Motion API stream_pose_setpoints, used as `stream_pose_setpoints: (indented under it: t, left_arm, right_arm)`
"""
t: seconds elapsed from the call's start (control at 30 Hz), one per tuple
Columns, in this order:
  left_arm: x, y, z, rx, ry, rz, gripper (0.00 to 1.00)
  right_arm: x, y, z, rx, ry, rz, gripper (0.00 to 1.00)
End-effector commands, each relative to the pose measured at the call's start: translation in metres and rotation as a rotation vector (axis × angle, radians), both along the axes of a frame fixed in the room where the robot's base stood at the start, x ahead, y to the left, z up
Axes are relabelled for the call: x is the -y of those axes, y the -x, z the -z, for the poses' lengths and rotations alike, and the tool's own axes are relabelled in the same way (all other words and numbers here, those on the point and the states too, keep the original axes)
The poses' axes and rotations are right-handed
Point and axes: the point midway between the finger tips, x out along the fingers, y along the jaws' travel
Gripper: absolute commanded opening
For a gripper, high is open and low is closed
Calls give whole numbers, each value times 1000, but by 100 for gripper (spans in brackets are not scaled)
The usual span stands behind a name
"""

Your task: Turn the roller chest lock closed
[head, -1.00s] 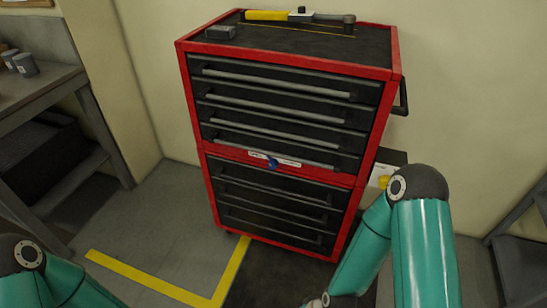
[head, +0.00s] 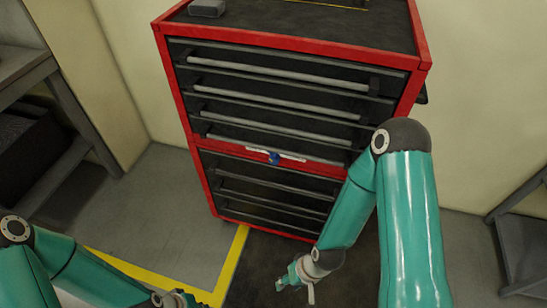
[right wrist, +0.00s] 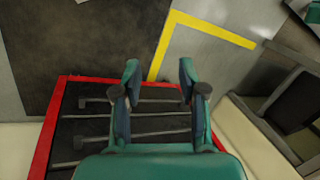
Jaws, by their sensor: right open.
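The red and black roller chest (head: 290,42) stands ahead of me, with several drawers and grey handles. Its lock, a small blue knob (head: 274,158), sits on a white label strip (head: 292,156) on the red band between the upper and lower drawers. My right gripper (head: 290,282) is low in front of the chest, below the lock and apart from it. In the right wrist view its two fingers (right wrist: 158,72) are spread and empty, with chest drawers behind them. My left gripper (head: 176,300) is at the bottom edge of the head view, partly cut off.
A dark grey block (head: 207,8) lies on the chest top. A yellow floor line (head: 231,265) runs in front of the chest beside a dark mat (head: 345,270). A grey workbench (head: 75,110) stands at the left and a dark shelf frame (head: 520,240) at the right.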

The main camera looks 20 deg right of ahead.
Motion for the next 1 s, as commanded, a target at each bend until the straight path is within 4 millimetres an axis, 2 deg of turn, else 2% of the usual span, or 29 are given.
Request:
stream_pose_setpoints:
  t: [0.2, 0.3, 0.33, 0.37, 0.47, 0.57, 0.7, 0.77, 0.83, 0.9, 1.0]
  left_arm:
    - [0, 0, 0, 0, 0, 0, 0]
    - [0, 0, 3, 0, 0, 0, 0]
    - [0, 0, 5, 0, 0, 0, 0]
    - [0, 0, 9, 0, 0, 0, 0]
    - [0, 0, 28, 0, 0, 0, 0]
    - [0, 0, 57, 0, 0, 0, 0]
    - [1, 0, 112, -1, 0, 0, 0]
    - [1, 0, 137, -1, 0, 0, 0]
    - [1, 0, 166, -1, 0, 0, 0]
    - [1, 0, 192, -1, 0, 0, 0]
    - [2, 0, 224, 0, 0, 0, 0]
  right_arm:
    - [0, 0, 0, 0, 0, 0, 43]
    - [4, -3, 4, 10, -1, 1, 60]
    - [4, -7, 6, 20, 2, 2, 64]
    - [4, -11, 9, 35, 7, 2, 64]
    - [1, -38, 22, 125, 42, -3, 64]
    - [-1, -84, 38, 282, 111, 4, 64]
    - [-3, -163, 45, 590, 267, 30, 64]
    - [-6, -194, 39, 730, 354, 46, 64]
    - [-8, -223, 24, 885, 466, 75, 64]
    - [-11, -240, 6, 1017, 581, 110, 64]
    - [-15, -248, -22, 1157, 742, 171, 64]
